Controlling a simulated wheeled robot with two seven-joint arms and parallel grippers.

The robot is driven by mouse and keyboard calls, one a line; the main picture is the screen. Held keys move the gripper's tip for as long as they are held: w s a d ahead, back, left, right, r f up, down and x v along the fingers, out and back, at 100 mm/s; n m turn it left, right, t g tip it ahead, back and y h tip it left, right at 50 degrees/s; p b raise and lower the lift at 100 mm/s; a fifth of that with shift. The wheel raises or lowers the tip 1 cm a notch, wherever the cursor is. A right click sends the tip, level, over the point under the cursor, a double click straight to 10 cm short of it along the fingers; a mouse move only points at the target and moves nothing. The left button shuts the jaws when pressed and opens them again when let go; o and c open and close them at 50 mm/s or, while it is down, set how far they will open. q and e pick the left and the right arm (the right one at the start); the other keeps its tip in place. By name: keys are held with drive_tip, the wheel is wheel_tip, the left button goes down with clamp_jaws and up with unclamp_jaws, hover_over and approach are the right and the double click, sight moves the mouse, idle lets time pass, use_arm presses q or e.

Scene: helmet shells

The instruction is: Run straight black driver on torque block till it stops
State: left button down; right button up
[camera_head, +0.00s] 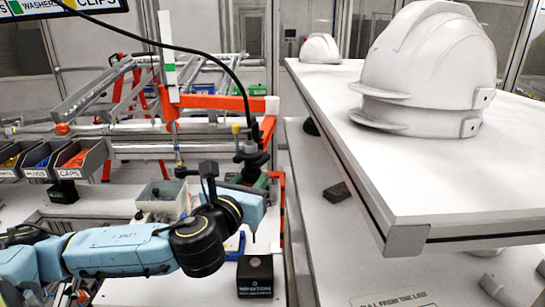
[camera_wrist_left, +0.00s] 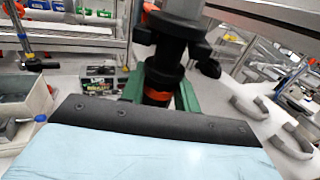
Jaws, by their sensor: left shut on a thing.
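The straight black driver (camera_head: 250,150) hangs upright on a black cable at the middle of the head view. My left gripper (camera_head: 256,181) is at its lower part. In the left wrist view the green fingers of the gripper (camera_wrist_left: 161,92) are shut around the black driver (camera_wrist_left: 165,55), which shows an orange ring between them. A black block with white lettering (camera_head: 255,276), which looks like the torque block, sits on the bench below and apart from the gripper. My right gripper is not in view.
A white table (camera_head: 440,190) with stacked white helmet shells (camera_head: 425,75) stands at the right. A grey bin (camera_head: 163,197) is behind my left arm. Parts bins (camera_head: 78,157) stand at the left. An orange and white frame (camera_head: 215,103) rises behind the driver.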

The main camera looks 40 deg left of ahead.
use_arm(q)
drive_tip(key=shift+f, duration=0.1)
drive_tip(key=shift+f+b, duration=1.25)
drive_tip(key=shift+f, duration=0.85)
drive_tip(key=shift+f+b, duration=0.4)
drive_tip(key=shift+f, duration=0.8)
idle(0.6)
wheel_tip(320, 180, up, 6)
drive_tip(key=p, duration=0.6)
drive_tip(key=shift+r, duration=0.2)
